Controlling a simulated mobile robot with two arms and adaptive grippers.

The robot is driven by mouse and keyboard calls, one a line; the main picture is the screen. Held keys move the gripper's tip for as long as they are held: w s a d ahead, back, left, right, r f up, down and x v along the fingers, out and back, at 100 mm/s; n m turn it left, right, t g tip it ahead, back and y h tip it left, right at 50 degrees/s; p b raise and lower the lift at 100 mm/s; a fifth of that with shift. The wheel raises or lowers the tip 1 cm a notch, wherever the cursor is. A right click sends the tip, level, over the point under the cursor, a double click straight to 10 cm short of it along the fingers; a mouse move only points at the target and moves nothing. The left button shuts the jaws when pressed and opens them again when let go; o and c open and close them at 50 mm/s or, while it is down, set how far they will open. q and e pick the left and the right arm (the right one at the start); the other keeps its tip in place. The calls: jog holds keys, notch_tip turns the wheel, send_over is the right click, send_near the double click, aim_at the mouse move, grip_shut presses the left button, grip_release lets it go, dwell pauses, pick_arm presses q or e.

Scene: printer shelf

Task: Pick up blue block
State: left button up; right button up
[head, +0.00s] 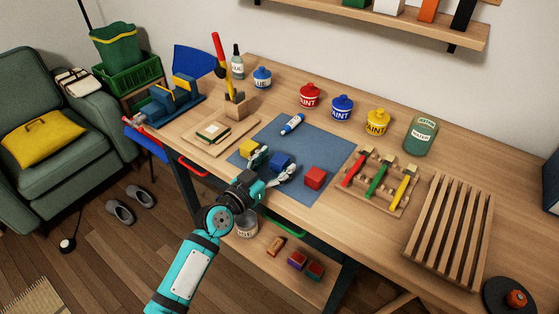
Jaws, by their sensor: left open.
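The blue block (281,161) sits on the blue-grey mat (318,150) on the workbench. A red block (315,178) stands to its right on the mat, and a yellow block (248,147) to its left. My left gripper (272,164) is open, its fingers spread over the mat's front part around or just in front of the blue block. I cannot tell whether a finger touches it. The near finger hides part of the block's lower side. My right gripper is not in view.
A blue and white tube (292,124) lies behind the blocks. Paint pots, red (310,96), blue (342,108) and yellow (377,122), line the back. A wooden rack with coloured tools (378,184) and a slatted rack (450,235) stand right. The mat's rear right is clear.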

pick_arm(q)
jog(key=shift+x, duration=1.2)
jog(key=shift+s+a, duration=0.1)
jog(key=c, duration=1.2)
